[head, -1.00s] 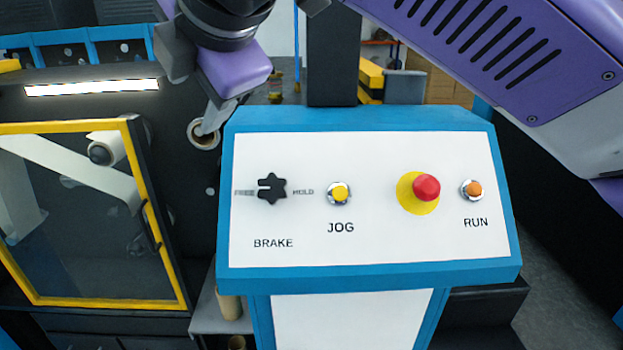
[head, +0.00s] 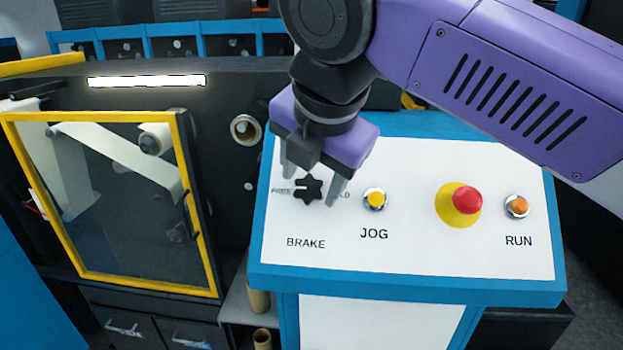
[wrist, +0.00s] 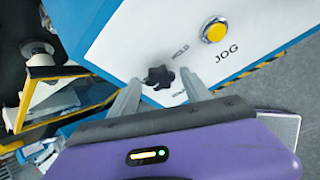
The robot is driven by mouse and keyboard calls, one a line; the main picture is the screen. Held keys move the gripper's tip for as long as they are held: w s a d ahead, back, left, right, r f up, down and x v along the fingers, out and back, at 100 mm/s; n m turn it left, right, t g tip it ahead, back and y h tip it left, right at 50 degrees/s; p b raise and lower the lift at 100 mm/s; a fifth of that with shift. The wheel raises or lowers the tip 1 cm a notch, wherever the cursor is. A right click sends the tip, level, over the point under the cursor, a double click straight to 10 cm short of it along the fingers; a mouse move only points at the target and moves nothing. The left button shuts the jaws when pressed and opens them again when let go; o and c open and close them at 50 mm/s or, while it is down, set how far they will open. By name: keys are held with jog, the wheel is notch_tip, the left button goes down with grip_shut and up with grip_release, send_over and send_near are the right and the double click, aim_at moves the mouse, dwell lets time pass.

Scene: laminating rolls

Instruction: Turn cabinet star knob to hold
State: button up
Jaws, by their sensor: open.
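The black star-shaped brake knob (head: 308,189) is on the white sloped panel, above the word BRAKE. It sits between the label FREE on its left and the partly hidden HOLD on its right. A pale pointer mark shows on its left side, toward FREE. My gripper (head: 310,188) is open in front of the panel, one grey finger to each side of the knob. In the wrist view the knob (wrist: 158,77) shows between the two fingertips of my gripper (wrist: 160,78). I cannot tell whether the fingers touch it.
The yellow JOG button (head: 375,199) is just right of the knob. A red mushroom button (head: 466,200) on a yellow disc and the orange RUN button (head: 517,206) are further right. A yellow-framed machine door (head: 213,270) stands left of the blue-edged panel.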

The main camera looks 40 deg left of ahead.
jog(key=shift+w+a+f, duration=0.15)
jog(key=shift+a+f, duration=0.05)
jog(key=shift+f, duration=0.25)
jog(key=shift+c, duration=0.3)
grip_shut()
